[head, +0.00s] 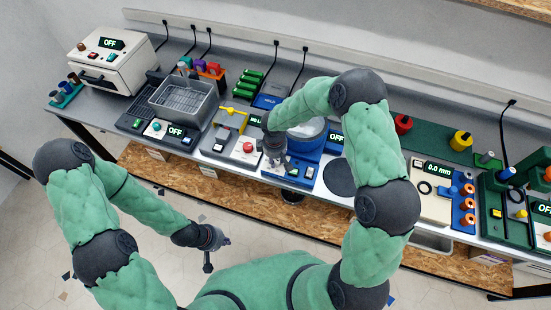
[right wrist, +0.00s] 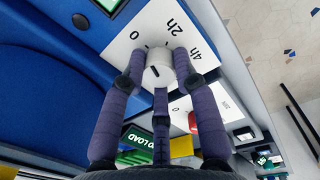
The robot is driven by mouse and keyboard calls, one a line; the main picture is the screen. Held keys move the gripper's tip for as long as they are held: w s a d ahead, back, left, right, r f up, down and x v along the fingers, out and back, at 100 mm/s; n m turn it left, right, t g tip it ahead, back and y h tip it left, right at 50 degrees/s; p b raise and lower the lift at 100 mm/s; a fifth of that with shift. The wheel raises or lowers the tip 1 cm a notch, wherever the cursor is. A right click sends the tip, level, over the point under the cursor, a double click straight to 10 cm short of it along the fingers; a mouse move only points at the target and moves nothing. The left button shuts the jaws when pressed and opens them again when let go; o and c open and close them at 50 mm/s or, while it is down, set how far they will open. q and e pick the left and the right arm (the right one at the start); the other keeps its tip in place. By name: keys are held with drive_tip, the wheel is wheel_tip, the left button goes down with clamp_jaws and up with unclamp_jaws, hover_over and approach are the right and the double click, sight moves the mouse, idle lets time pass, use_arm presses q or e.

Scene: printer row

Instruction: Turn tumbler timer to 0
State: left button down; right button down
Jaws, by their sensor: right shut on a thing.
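The blue tumbler (head: 310,155) stands near the middle of the bench in the head view, and its blue body fills the left of the right wrist view. Its timer is a white knob (right wrist: 158,72) on a white panel marked 0, 2h and 4h (right wrist: 150,33). A short dark line shows on the knob; I cannot tell exactly which mark it points at. My right gripper (right wrist: 157,68) is shut on the knob, one finger on each side. In the head view my right gripper (head: 273,160) hides the knob. My left gripper (head: 210,250) hangs over the floor, away from the bench.
A grey station with a red button (head: 248,147) stands left of the tumbler. A tank with a basket (head: 183,102) and a white oven (head: 112,58) are further left. A gauge station (head: 432,190) and a green station (head: 500,215) are to the right.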

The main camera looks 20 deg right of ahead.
sight(276, 162)
drive_tip(key=shift+s+n+p, duration=0.1)
drive_tip(key=shift+n+p, duration=0.2)
drive_tip(key=shift+n, duration=1.7)
drive_tip(key=c, duration=0.9)
unclamp_jaws()
drive_tip(key=shift+c, duration=0.2)
drive_tip(key=shift+r, duration=0.1)
wheel_tip(276, 162, up, 12)
drive_tip(key=shift+s, duration=0.3)
drive_tip(key=shift+a+f, duration=0.1)
drive_tip(key=shift+f, duration=0.1)
